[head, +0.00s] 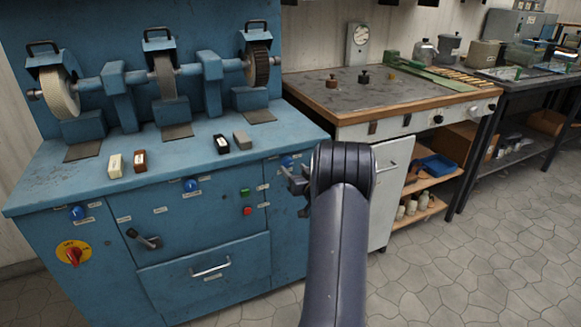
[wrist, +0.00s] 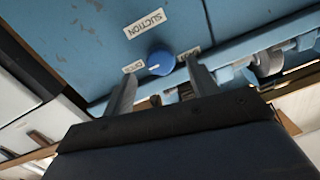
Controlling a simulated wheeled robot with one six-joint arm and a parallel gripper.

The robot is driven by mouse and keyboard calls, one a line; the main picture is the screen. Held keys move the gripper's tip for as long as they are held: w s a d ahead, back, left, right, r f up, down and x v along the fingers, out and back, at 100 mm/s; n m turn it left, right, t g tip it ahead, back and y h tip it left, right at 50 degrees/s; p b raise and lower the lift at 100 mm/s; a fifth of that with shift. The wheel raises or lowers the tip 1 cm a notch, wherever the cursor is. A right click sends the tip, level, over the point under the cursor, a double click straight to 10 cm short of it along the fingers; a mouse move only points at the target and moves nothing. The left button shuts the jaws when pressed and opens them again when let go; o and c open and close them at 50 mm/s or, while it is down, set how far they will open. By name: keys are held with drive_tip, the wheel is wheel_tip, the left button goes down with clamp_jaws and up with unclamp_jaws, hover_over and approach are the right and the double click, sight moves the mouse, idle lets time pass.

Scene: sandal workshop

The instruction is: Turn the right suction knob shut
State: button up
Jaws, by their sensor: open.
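The right suction knob (head: 287,161) is a round blue knob on the front of the blue machine, at the right end. In the wrist view the blue knob (wrist: 160,61) shows under a SUCTION label (wrist: 146,23), with small labels on either side. My gripper (head: 297,190) is open in front of the machine's right end, just below the knob in the head view. In the wrist view its fingers (wrist: 160,88) point toward the knob, apart from each other, with nothing between them.
Two other blue knobs, left (head: 77,212) and middle (head: 191,185), sit on the machine front. Green (head: 244,191) and red (head: 247,211) buttons are near my gripper. A lever (head: 146,240) and drawer handle (head: 210,268) stick out. A workbench (head: 350,110) stands right.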

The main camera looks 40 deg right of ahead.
sight(289, 164)
drive_tip(key=shift+w+d, duration=0.15)
drive_tip(key=shift+w, duration=0.7)
drive_tip(key=shift+w+d, duration=0.15)
drive_tip(key=shift+w, duration=0.7)
drive_tip(key=shift+c, duration=0.3)
drive_tip(key=c, duration=0.9)
drive_tip(key=shift+c, duration=0.2)
